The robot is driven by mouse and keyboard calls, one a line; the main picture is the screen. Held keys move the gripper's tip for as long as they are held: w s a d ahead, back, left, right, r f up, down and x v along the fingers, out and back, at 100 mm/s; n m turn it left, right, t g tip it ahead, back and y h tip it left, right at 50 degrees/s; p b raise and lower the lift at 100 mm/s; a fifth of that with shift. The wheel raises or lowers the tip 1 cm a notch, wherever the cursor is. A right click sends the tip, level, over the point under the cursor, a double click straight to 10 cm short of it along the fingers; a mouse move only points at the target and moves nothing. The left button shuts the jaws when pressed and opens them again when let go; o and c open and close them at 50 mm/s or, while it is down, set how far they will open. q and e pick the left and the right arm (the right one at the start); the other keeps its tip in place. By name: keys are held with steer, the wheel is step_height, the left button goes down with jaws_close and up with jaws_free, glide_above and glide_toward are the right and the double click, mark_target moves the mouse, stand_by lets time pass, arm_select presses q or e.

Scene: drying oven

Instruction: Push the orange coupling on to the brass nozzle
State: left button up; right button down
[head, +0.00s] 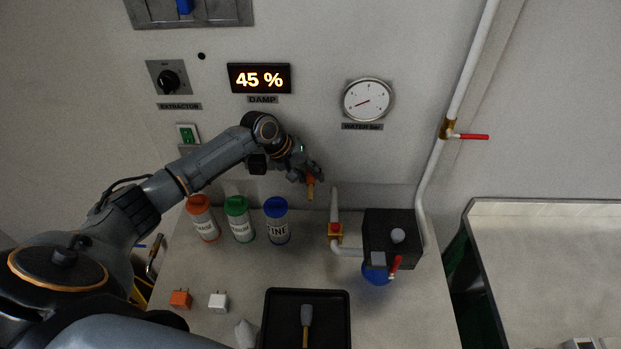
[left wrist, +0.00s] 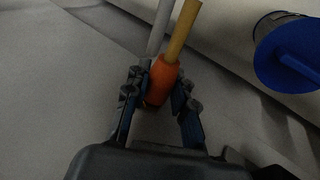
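The orange coupling (head: 311,180) is between the fingers of my left gripper (head: 308,177), near the wall above the back of the bench. In the left wrist view both fingers press on the sides of the orange coupling (left wrist: 162,82). A brass-yellow tube (left wrist: 183,30) sticks out of its far end, and it also shows pointing down in the head view (head: 311,192). I cannot tell whether this tube is the brass nozzle or how deep it sits. A white upright pipe (head: 334,203) stands to the right, above a brass fitting with a red part (head: 335,232). My right gripper is out of view.
Orange-lidded (head: 203,222), green-lidded (head: 239,222) and blue-lidded (head: 277,226) tubs stand below my left arm. A dark box (head: 391,235) with a red lever is at right. A black tray (head: 271,310) holding a brush-like tool is at the front.

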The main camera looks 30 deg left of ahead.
arm_select(q)
steer(key=o, duration=0.5)
steer(key=shift+c, duration=0.2)
steer(key=v, duration=1.2)
steer(key=shift+d, duration=0.1)
